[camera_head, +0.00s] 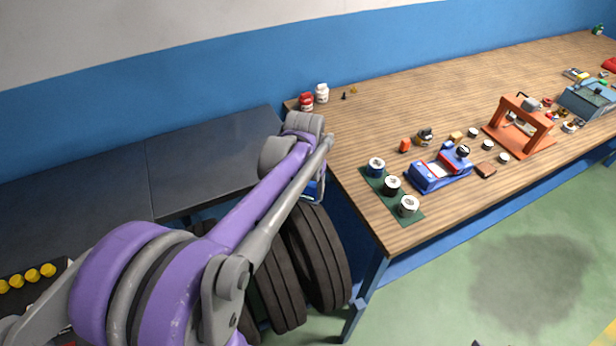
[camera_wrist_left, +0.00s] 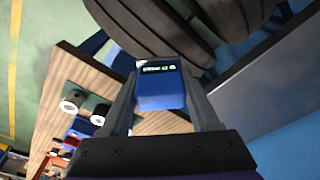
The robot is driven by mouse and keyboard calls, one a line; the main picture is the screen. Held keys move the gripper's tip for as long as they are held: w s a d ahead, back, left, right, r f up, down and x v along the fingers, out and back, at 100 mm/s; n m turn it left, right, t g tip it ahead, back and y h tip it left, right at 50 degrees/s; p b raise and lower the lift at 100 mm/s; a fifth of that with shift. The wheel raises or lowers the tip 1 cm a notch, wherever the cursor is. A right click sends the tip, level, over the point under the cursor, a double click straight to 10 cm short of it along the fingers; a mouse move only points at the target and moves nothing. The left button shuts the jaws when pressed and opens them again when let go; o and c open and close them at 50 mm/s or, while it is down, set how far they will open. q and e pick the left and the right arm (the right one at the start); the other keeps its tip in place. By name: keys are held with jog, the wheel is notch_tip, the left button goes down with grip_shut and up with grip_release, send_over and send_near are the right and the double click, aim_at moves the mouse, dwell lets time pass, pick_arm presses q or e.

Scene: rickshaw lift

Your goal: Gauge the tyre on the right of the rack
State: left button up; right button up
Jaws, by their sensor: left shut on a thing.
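Several dark tyres stand upright in a row below the dark bench; the rightmost tyre (camera_head: 322,258) is nearest the wooden bench. A tyre (camera_wrist_left: 170,25) also fills the top of the left wrist view. My left gripper (camera_wrist_left: 160,82) is shut on a blue tyre gauge (camera_wrist_left: 160,90) with a small lit display. A bit of the gauge (camera_head: 314,188) shows in the head view just above the rightmost tyre, mostly behind my arm. I cannot tell whether the gauge touches the tyre. The rack itself and the other tyres are largely hidden by my left arm. My right gripper is out of view.
The wooden bench (camera_head: 400,100) stands right of the tyres, its leg (camera_head: 364,300) close to them. It carries white-topped cans on a green mat (camera_head: 375,190), a blue tool (camera_head: 438,170) and an orange press (camera_head: 520,120). The dark bench top (camera_head: 200,160) is bare.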

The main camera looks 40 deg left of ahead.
pick_arm(q)
jog(key=shift+s+d+f, duration=0.15)
jog(key=shift+f, duration=0.2)
jog(key=shift+s+f+b, duration=0.1)
jog(key=shift+f+b, duration=0.2)
jog(key=shift+b, duration=0.05)
jog(key=b, duration=0.2)
send_over(309, 214)
jog(key=shift+s+d+f, duration=0.1)
jog(key=shift+s+f, duration=0.05)
jog(key=shift+f, duration=1)
jog(key=shift+s+f, duration=0.1)
jog(key=shift+f, duration=1)
jog(key=shift+w, duration=0.1)
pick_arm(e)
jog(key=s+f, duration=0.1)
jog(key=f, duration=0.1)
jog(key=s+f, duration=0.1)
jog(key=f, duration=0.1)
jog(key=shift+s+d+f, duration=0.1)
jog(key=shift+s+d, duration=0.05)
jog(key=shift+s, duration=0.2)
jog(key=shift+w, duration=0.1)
pick_arm(q)
jog(key=shift+f+b, duration=0.45)
jog(key=shift+f, duration=0.2)
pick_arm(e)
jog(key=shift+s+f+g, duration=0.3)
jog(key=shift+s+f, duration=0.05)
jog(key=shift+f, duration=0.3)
